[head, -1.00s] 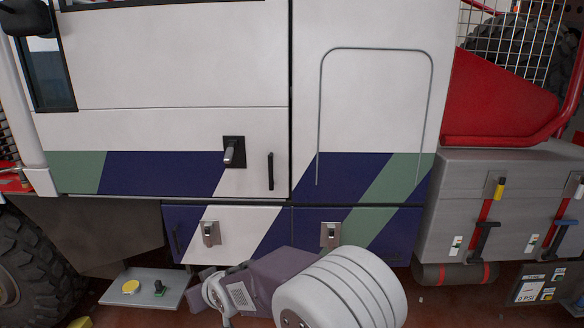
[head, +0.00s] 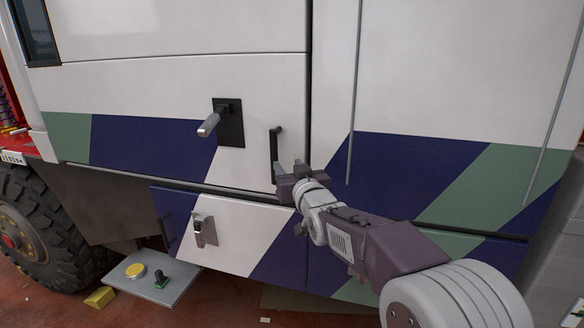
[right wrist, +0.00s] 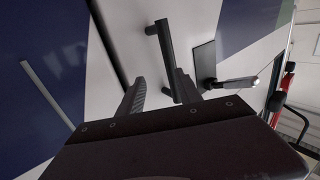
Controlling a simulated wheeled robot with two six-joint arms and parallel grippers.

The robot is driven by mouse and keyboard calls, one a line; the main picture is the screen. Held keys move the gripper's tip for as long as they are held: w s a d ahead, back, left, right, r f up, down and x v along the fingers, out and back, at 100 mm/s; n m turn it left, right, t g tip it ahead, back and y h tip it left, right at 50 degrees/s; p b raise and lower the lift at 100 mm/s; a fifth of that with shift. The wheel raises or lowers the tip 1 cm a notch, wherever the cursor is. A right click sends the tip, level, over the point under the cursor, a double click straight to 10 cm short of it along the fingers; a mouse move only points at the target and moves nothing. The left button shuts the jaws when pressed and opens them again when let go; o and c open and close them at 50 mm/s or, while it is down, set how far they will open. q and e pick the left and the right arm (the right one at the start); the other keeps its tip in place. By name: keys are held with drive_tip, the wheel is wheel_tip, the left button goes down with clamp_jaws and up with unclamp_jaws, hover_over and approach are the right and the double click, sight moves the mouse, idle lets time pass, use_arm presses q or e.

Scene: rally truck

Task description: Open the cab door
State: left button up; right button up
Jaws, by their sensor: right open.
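The white cab door (head: 150,85) with its blue and green stripe is shut against the body, with a dark seam at its right edge. A grey lever handle on a black plate (head: 232,130) sits on it and also shows in the right wrist view (right wrist: 237,83). Right of it is a black vertical grab handle (head: 274,150), which the right wrist view shows close ahead of the fingers (right wrist: 168,50). My right gripper (head: 290,168) is open at the lower end of this grab handle. Whether it touches the handle I cannot tell. My left gripper is out of view.
A lower locker with a latch (head: 203,230) lies below the door. A grey step plate (head: 175,283) with a yellow disc juts out at lower left, near the front wheel (head: 40,230). A thin grey rail (head: 354,90) runs down the panel right of the seam.

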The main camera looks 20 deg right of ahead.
sight(275, 159)
drive_tip(key=w+p, duration=0.1)
drive_tip(key=w+a+p, duration=0.1)
drive_tip(key=w+p, duration=0.2)
drive_tip(key=w, duration=0.1)
drive_tip(key=shift+a+r, duration=0.15)
drive_tip(key=shift+r, duration=0.1)
drive_tip(key=shift+w+a+f+p, duration=0.15)
drive_tip(key=shift+w+p, duration=0.25)
drive_tip(key=shift+w, duration=0.2)
drive_tip(key=shift+w+a+r+p, duration=0.1)
drive_tip(key=shift+w+p, duration=0.25)
drive_tip(key=shift+w, duration=0.2)
drive_tip(key=shift+a, duration=0.35)
drive_tip(key=shift+d, duration=0.2)
drive_tip(key=shift+w+d+f, duration=0.1)
drive_tip(key=shift+d+f, duration=0.05)
drive_tip(key=c, duration=0.4)
clamp_jaws()
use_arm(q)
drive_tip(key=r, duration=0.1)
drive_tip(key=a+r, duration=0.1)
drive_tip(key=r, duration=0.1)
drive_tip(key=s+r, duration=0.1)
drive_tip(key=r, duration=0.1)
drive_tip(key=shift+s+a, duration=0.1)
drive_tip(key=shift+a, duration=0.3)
